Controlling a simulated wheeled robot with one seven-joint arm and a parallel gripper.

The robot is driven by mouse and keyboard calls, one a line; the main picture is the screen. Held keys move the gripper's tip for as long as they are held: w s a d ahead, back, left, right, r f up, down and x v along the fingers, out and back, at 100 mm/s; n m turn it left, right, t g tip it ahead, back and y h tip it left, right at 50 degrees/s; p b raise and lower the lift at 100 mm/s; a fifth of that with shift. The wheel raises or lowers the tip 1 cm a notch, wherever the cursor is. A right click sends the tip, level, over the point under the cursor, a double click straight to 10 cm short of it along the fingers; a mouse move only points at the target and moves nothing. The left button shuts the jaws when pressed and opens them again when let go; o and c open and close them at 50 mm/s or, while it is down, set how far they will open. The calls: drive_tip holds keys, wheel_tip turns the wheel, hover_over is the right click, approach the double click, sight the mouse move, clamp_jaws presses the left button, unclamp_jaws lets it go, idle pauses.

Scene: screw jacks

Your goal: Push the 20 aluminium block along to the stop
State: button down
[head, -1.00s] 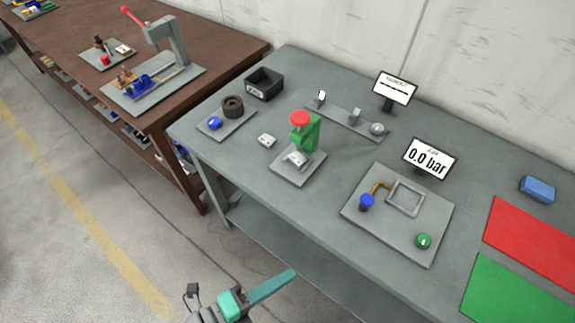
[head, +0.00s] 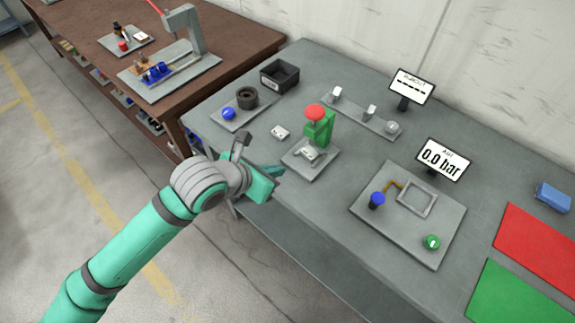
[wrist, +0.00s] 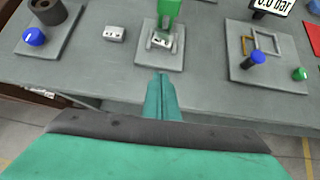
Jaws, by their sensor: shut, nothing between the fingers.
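A small pale metal block (head: 280,132) lies loose on the grey bench, left of the green press (head: 320,130). It also shows in the wrist view (wrist: 114,33), with dark marks on its face too small to read. Another pale metal piece (head: 307,153) sits on the press's base plate, under the red knob. I cannot tell which is the 20 aluminium block, and no stop can be made out for certain. My gripper (head: 276,172) is shut and empty, at the bench's front edge, short of the press plate. In the wrist view its fingertips (wrist: 162,76) point at that plate.
A narrow rail (head: 355,114) with upright pieces stands behind the press. A plate with a blue knob and square frame (head: 415,215) lies to the right. A dark bin (head: 280,75) and a plate with a dark ring (head: 246,95) are at left. Two small displays stand behind.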

approach(306, 159)
drive_tip(key=f, duration=0.3)
drive_tip(key=shift+s+f, duration=0.25)
drive_tip(key=shift+f, duration=0.1)
drive_tip(key=shift+w+d, duration=0.4)
drive_tip(key=shift+w, duration=0.2)
drive_tip(key=shift+w+d, duration=0.4)
drive_tip(key=shift+w, duration=0.2)
drive_tip(key=shift+w+d, duration=0.25)
drive_tip(key=shift+w, duration=0.2)
drive_tip(key=shift+w, duration=0.1)
